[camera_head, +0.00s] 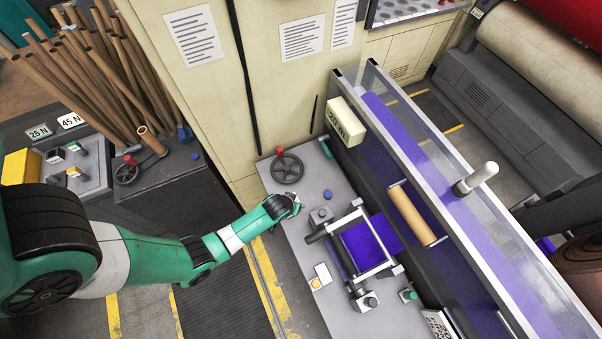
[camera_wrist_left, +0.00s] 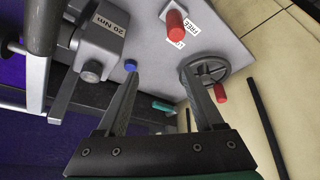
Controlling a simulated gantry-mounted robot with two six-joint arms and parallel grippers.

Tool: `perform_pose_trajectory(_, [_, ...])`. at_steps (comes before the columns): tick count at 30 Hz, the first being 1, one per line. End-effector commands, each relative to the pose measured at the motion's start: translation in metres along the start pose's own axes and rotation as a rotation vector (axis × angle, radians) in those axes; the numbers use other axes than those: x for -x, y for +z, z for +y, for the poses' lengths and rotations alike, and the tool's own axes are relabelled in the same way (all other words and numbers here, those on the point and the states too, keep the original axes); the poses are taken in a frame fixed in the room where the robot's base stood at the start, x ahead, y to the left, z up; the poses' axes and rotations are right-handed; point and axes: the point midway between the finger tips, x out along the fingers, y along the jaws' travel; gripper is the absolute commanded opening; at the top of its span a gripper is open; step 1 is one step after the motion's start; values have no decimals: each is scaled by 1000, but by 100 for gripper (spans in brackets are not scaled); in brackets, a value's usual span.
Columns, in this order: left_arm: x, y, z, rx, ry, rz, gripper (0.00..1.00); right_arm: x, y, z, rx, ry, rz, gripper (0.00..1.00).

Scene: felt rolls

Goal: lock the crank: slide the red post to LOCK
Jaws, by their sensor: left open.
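The red post (camera_wrist_left: 175,25) stands upright on the grey bench top (camera_wrist_left: 225,45) in the left wrist view. A white FREE label (camera_wrist_left: 191,27) is beside it, and a second white label (camera_wrist_left: 176,43) is partly hidden by the post; I cannot tell exactly where the post sits between them. The crank wheel (camera_wrist_left: 205,72) with its red knob (camera_wrist_left: 220,93) lies nearby; it also shows in the head view (camera_head: 287,169). My left gripper (camera_wrist_left: 160,72) is open and empty, apart from the post. In the head view my left gripper (camera_head: 291,207) hides the post's area.
A blue knob (camera_head: 327,194) and a roller frame with purple felt (camera_head: 364,246) stand to the right on the bench. A grey block marked 20 Nm (camera_wrist_left: 98,25) is close to the gripper in the wrist view. The beige cabinet (camera_head: 215,105) rises behind the crank.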

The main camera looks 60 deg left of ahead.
Motion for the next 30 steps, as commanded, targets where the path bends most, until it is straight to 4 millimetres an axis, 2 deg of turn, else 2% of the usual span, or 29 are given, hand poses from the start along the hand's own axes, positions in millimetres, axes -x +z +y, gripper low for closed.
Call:
perform_pose_trajectory(1, [-2, 14, -11, 8, -17, -23, 69, -1, -1, 0, 0, 0, 0, 50])
perform_pose_trajectory(4, [-3, 28, -24, 21, -33, -45, 69, -1, -1, 1, 1, 1, 0, 50])
perform_pose_trajectory(10, [-6, 29, -29, 33, -40, -47, 69, 0, 0, 0, 0, 0, 0, 50])
perform_pose_trajectory(13, [-15, 30, -29, 34, -40, -47, 69, 7, 6, 0, 0, 0, 0, 50])
perform_pose_trajectory(17, [-37, 33, -29, 33, -39, -46, 69, 24, 22, 0, 0, 0, 0, 50])
perform_pose_trajectory(24, [-88, 35, -31, 33, -40, -47, 69, 59, 54, 0, 0, 0, -1, 50])
perform_pose_trajectory(30, [-114, 34, -32, 33, -40, -47, 69, 68, 63, 0, 0, 0, 0, 50])
